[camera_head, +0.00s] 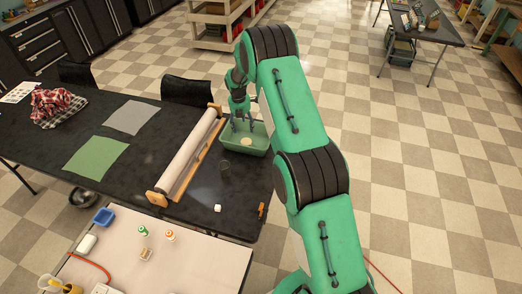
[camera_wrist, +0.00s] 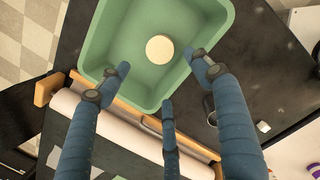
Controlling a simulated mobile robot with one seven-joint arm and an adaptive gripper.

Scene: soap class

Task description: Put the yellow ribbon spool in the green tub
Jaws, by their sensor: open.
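The green tub (camera_head: 261,150) stands on the dark table at its right end, and it fills the top of the wrist view (camera_wrist: 92,45). A pale cream-yellow round thing (camera_wrist: 159,49) lies on the tub's floor, and it also shows in the head view (camera_head: 245,141). I cannot tell whether it is the yellow ribbon spool; no hole or ribbon shows. My gripper (camera_head: 240,121) is over the tub, pointing down. In the wrist view its fingers (camera_wrist: 161,78) are spread wide, with nothing held between them.
A long paper roll on a wooden holder (camera_head: 188,155) lies left of the tub. A dark cup (camera_head: 225,167) and a small white block (camera_head: 217,208) are near it. Green (camera_head: 143,231) and orange-topped (camera_head: 170,236) small items stand on the pale front table.

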